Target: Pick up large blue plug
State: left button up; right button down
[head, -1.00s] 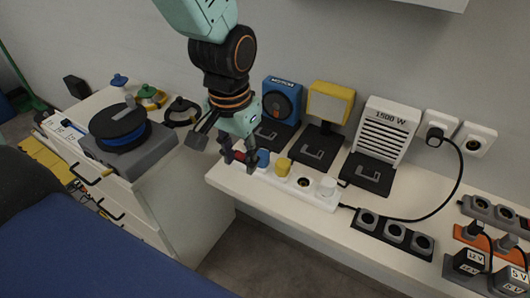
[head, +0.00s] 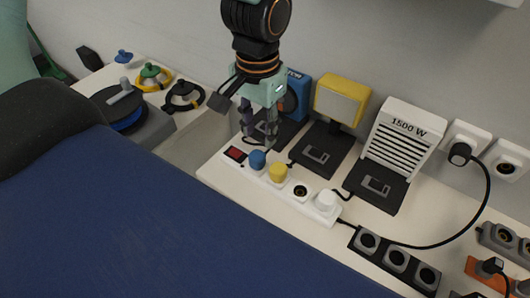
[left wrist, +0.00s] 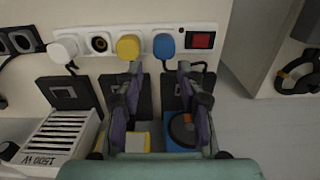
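A blue plug (head: 257,160) sits in the white power strip (head: 310,211) on the white counter, between the red switch and a yellow plug (head: 278,172). In the left wrist view, the blue plug (left wrist: 164,46) is ahead of my fingertips. My left gripper (head: 258,138) hangs just behind the strip, over the black base of the blue device. In the left wrist view, its two fingers (left wrist: 160,76) are spread apart with nothing between them. The blue plug lies beyond the gap, apart from them. My right gripper is not in view.
A white plug (head: 325,200) is in the strip. A black socket block (head: 395,257) lies at right.

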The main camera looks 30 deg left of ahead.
aim_at(257, 155)
pick_arm(q)
jog(key=shift+a+f, duration=0.15)
jog(key=shift+f, duration=0.05)
jog(key=shift+s+a+f+b, duration=0.2)
jog(key=shift+s+f, duration=0.05)
jog(key=shift+f, duration=0.2)
jog(key=shift+s+a+f+b, duration=0.15)
jog(key=shift+s+f, duration=0.05)
jog(key=shift+f, duration=0.25)
jog(key=f, duration=0.1)
jog(key=f+b, duration=0.1)
jog(key=f, duration=0.3)
jog(key=shift+w+d+f+b, duration=0.15)
jog(key=shift+w+d+b, duration=0.05)
jog(key=shift+w+b, duration=0.2)
jog(key=shift+s+a+f, duration=0.15)
jog(key=shift+s, duration=0.05)
jog(key=shift+w, duration=0.1)
jog(key=shift+c, duration=0.2)
jog(key=shift+d, duration=0.25)
jog(key=shift+c, duration=0.7)
jog(key=shift+a, duration=0.15)
jog(key=c, duration=0.3)
grip_shut()
